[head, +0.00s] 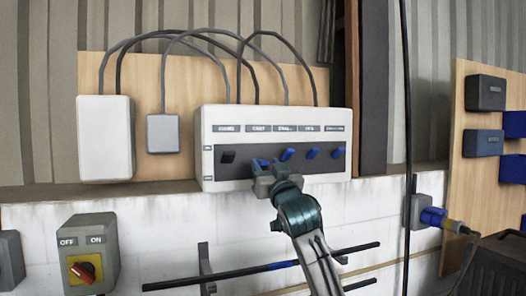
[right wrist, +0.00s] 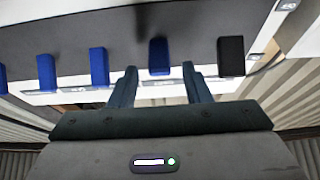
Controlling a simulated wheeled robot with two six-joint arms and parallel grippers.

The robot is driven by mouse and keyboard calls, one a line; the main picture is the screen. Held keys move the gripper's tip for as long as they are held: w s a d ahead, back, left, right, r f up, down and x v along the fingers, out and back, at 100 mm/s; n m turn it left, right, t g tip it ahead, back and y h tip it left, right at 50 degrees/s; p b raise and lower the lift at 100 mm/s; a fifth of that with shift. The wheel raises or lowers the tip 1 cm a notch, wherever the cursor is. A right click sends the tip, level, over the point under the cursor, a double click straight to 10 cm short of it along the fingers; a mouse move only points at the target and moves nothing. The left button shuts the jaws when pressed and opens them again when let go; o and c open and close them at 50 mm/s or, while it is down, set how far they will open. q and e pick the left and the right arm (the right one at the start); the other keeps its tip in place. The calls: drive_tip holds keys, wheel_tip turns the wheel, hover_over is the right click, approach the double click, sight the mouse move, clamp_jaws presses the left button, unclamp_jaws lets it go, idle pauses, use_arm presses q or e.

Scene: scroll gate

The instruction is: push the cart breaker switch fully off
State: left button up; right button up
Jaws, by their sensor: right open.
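The breaker box (head: 325,172) is a white case on a wooden board with a dark strip of switches under small labels. The cart switch appears to be the second from the left, a blue lever (head: 257,163) partly hidden by my right gripper (head: 269,172). In the right wrist view, which shows the box upside down, this blue lever (right wrist: 158,55) stands between the fingertips of my right gripper (right wrist: 160,72). The gripper is open and empty. I cannot tell whether a finger touches the lever. My left gripper is not in view.
A black switch (head: 228,157) is left of the cart switch, and several blue switches (head: 313,153) are to the right. Grey cables (head: 240,62) arch above the box. An OFF/ON box (head: 91,252) with a red knob and a dark bar (head: 220,279) sit below.

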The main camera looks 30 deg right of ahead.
sight(265, 163)
drive_tip(key=shift+p+x, duration=0.65)
drive_tip(key=shift+x, duration=0.9)
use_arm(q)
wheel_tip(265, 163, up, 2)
